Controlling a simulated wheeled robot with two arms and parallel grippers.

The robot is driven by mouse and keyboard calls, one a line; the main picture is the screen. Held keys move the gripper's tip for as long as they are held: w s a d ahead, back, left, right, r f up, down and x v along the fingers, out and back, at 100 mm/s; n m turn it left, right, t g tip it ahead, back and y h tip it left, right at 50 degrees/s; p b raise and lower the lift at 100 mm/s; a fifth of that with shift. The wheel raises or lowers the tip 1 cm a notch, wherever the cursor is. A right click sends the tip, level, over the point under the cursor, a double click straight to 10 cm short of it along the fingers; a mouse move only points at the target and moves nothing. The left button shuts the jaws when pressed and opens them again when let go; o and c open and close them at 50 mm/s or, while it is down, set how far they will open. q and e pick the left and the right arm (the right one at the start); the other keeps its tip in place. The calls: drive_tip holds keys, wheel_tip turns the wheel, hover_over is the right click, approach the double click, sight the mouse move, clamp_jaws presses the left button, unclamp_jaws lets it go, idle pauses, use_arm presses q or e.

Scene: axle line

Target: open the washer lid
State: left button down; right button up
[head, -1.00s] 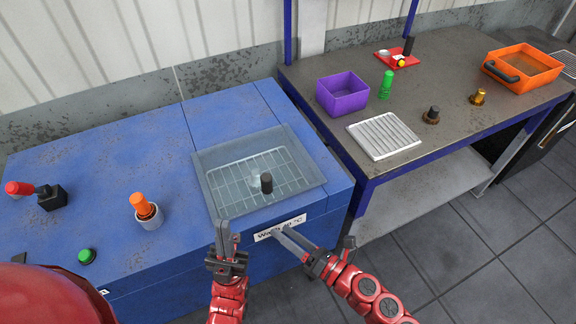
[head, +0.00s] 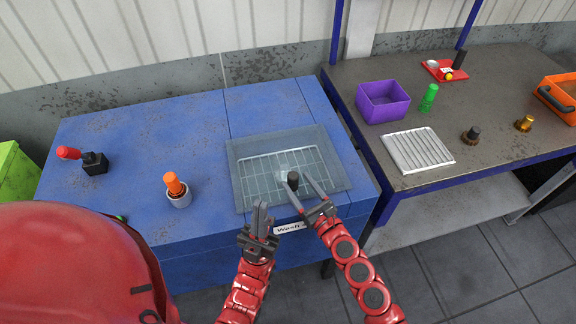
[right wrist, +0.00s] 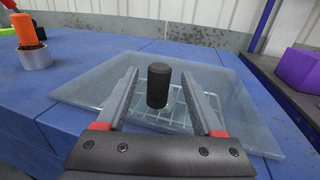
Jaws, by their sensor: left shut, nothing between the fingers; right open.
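The washer lid (head: 335,167) is a clear, bluish panel lying closed on the blue washer (head: 180,115), with a wire rack visible through it. Its dark upright knob (head: 293,180) stands near the lid's front edge. My right gripper (head: 296,190) is open with its fingers on either side of the knob. In the right wrist view the knob (right wrist: 159,85) stands between the two open fingers (right wrist: 165,95), with gaps on both sides. My left gripper (head: 262,210) is shut and empty, in front of the lid's left front corner.
A bench to the right holds a purple bin (head: 383,102), a white rack (head: 418,150), a green bottle-shaped part (head: 429,98) and an orange tray (head: 560,98).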

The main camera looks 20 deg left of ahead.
sight(290, 173)
drive_tip(key=x, duration=0.6)
drive_tip(key=shift+w+a, duration=0.15)
clamp_jaws()
idle(1.3)
